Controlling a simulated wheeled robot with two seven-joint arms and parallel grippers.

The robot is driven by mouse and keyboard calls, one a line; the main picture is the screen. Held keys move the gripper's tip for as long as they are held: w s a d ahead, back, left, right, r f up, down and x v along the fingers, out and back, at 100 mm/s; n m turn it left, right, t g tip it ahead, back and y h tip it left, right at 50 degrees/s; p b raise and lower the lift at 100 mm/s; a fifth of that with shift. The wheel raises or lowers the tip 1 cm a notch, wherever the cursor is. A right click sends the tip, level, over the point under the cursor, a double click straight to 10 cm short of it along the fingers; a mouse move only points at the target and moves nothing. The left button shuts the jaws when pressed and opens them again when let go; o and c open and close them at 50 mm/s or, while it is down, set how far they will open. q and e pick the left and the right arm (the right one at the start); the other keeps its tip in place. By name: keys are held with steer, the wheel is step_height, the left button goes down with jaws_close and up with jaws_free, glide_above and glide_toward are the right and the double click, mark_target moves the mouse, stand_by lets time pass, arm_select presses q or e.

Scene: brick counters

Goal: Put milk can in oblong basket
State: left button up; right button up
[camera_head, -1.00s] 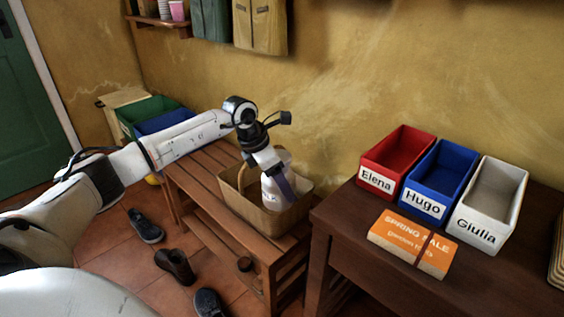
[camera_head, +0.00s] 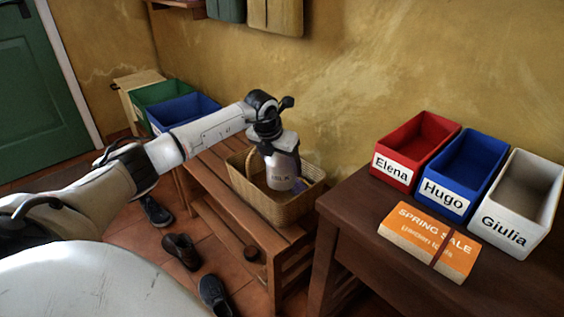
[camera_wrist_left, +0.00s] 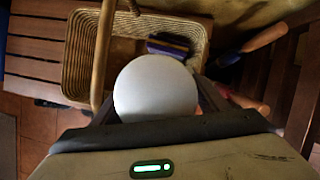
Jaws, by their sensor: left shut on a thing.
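In the left wrist view the can's round white top (camera_wrist_left: 155,88) sits between the two fingers of the left gripper (camera_wrist_left: 158,105). The oblong wicker basket (camera_head: 262,204) with a hoop handle stands on the slatted bench. In the head view the can overlaps the basket's opening; its lower end shows above the front wall. I cannot tell whether it touches the basket. The basket also shows in the left wrist view (camera_wrist_left: 78,55). My right gripper is not in view.
A blue-purple item (camera_wrist_left: 168,46) lies inside the basket. The slatted bench (camera_head: 213,182) has free room left of the basket. A dark table (camera_head: 345,215) at right holds red, blue and white bins and an orange box (camera_head: 428,238). Shoes lie on the floor.

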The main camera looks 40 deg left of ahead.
arm_select(q)
step_height(320, 180, down, 2)
steer(key=shift+f+b, duration=0.15)
steer(key=shift+b, duration=0.5)
step_height(320, 180, down, 8)
steer(key=b, duration=0.7)
steer(key=shift+f, duration=0.1)
steer(key=shift+f+b, duration=0.55)
steer(key=shift+f, duration=0.05)
steer(key=o, duration=1.3)
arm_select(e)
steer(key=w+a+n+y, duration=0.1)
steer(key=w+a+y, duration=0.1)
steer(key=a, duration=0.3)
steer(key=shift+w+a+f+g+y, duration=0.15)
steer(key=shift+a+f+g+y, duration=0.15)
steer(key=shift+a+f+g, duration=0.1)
arm_select(q)
steer(key=shift+f, duration=0.1)
